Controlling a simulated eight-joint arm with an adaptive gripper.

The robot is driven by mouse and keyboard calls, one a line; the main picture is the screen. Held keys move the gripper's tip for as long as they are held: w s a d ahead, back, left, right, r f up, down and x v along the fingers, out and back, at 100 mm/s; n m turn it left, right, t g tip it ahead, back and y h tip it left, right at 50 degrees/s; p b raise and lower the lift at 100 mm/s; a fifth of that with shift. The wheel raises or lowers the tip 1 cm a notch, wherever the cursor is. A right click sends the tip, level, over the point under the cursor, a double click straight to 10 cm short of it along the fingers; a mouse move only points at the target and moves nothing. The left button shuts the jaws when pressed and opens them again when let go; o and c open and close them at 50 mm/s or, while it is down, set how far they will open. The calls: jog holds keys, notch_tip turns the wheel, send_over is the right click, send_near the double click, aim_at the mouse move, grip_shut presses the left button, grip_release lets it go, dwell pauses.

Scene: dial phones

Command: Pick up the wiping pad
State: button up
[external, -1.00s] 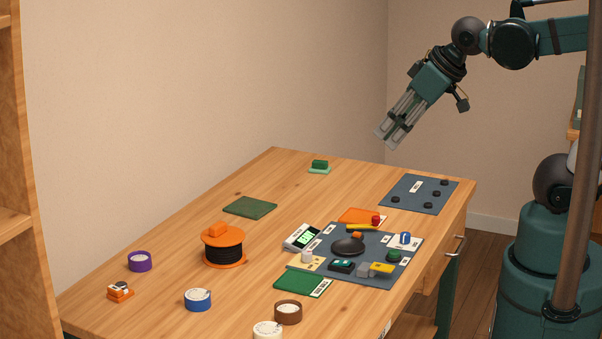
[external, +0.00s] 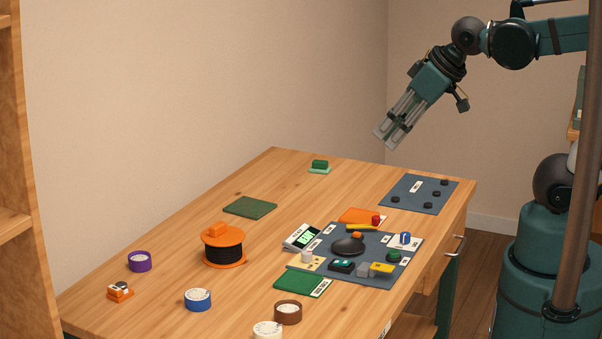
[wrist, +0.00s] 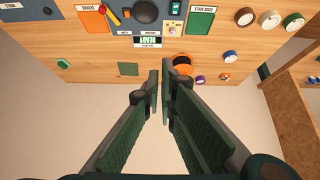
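A small dark green block on a light green base, which looks like the wiping pad (external: 319,167), sits near the far edge of the wooden table. It also shows at the left of the wrist view (wrist: 64,64). A flat dark green square (external: 250,207) lies nearer, apart from it; it also shows in the wrist view (wrist: 128,69). My gripper (external: 387,140) is in the air above the far right part of the table, to the right of the pad and well above it. Its fingers are apart and hold nothing.
A grey-blue mat with small black discs (external: 419,195) lies at the right. A second mat (external: 370,232) carries several parts. An orange spool (external: 223,248) and several tape rolls (external: 198,299) stand nearer. Bare wood surrounds the pad.

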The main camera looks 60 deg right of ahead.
jog(key=o, duration=1.6)
jog(key=w+d+n+g+h, duration=0.2)
jog(key=w+d+n, duration=0.3)
jog(key=w+d, duration=0.65)
jog(key=w+d+n+g+h, duration=0.1)
jog(key=w+d+n, duration=0.65)
jog(key=w, duration=0.65)
jog(key=w+d+f+n+g, duration=0.1)
jog(key=w+d+f+n, duration=0.1)
jog(key=w+d+f, duration=0.2)
jog(key=w+d+f+n+g+h, duration=0.1)
jog(key=w+d+f+n, duration=0.2)
jog(key=d+f, duration=0.8)
jog(key=w+d+f+n+g, duration=0.1)
jog(key=w+d+f, duration=0.5)
jog(key=d, duration=0.7)
notch_tip(320, 180, down, 2)
jog(key=shift+d+f+n+g, duration=0.15)
jog(key=shift+n+g, duration=0.15)
jog(key=shift+n, duration=0.35)
